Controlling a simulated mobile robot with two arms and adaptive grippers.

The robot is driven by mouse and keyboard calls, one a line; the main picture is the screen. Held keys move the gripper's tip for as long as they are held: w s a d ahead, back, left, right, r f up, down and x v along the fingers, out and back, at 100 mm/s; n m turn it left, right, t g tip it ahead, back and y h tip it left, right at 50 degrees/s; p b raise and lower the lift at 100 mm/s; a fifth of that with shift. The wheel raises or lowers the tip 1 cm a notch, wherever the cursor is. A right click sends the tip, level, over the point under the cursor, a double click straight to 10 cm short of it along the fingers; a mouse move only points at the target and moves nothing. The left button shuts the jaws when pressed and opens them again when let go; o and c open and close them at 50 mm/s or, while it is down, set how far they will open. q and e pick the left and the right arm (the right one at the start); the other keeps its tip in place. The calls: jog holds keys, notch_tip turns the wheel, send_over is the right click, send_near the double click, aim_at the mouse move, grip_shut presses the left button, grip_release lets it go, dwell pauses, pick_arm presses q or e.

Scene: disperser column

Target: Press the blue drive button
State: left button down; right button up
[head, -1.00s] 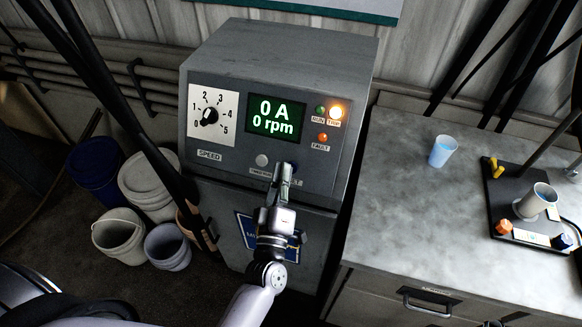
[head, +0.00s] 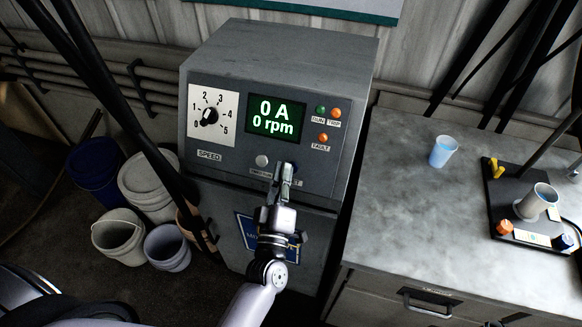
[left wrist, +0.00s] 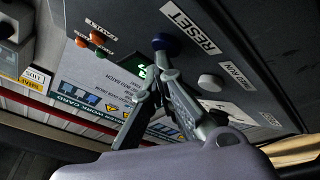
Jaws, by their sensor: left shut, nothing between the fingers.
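A blue button (left wrist: 166,42) with a RESET label beside it is on the grey cabinet's front panel (head: 325,180). In the head view a sliver of the button (head: 294,166) shows by my fingertips. My left gripper (head: 285,170) is shut and empty, its tips at the blue button; they also show close to it in the left wrist view (left wrist: 162,68). I cannot tell whether they touch. A white button (head: 262,161) is to the left, its label partly hidden. The display (head: 275,116) reads 0 A, 0 rpm. The TRIP lamp (head: 335,113) is unlit. My right gripper is not in view.
The speed dial (head: 209,116) is on the panel's left. Buckets (head: 118,235) stand on the floor at the left. A worktop (head: 400,210) at the right holds a light-blue cup (head: 443,151) and a black board (head: 506,200) with small parts. Dark poles cross the view at the left.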

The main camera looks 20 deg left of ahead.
pick_arm(q)
jog(key=shift+s+r+p, duration=0.4)
jog(key=shift+s+p, duration=0.1)
jog(key=shift+s, duration=0.2)
jog(key=s+p, duration=0.1)
jog(key=s+r+p, duration=0.1)
jog(key=s, duration=0.1)
jog(key=s+r+p, duration=0.1)
jog(key=shift+s+a+r, duration=0.1)
jog(key=shift+s+r, duration=0.05)
jog(key=shift+r, duration=0.1)
jog(key=shift+f, duration=0.1)
dwell(0.6)
